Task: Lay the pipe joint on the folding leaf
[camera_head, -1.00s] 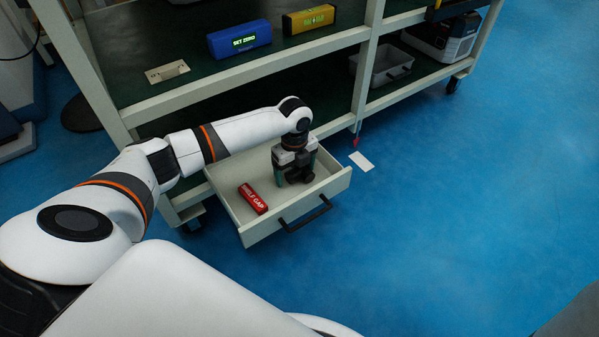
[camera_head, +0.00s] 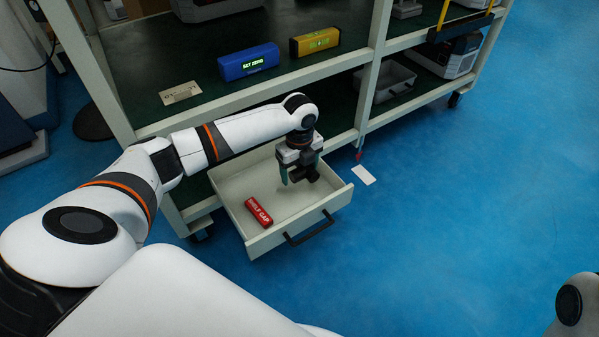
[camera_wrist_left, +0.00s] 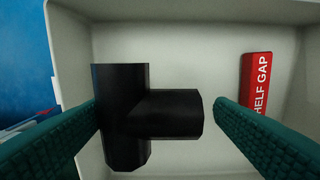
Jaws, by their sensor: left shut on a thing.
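The pipe joint (camera_wrist_left: 128,115) is a black tee, seen large between the green fingers in the left wrist view. My left gripper (camera_head: 300,178) points down over the open drawer (camera_head: 232,190) and is shut on the pipe joint, which shows small and dark at the fingertips in the head view. It appears to be held above the drawer floor. I cannot clearly identify the folding leaf; a dark ledge with yellow bars (camera_head: 460,27) shows at the cart's upper right. My right gripper is out of view.
A red "SHELF GAP" block (camera_head: 258,212) lies in the drawer. On the cart's shelf (camera_head: 215,97) are a blue "SET ZERO" block (camera_head: 248,63), a yellow block (camera_head: 315,42) and a beige plate (camera_head: 180,93). A grey bin (camera_head: 388,80) sits lower. Blue floor at right is mostly clear.

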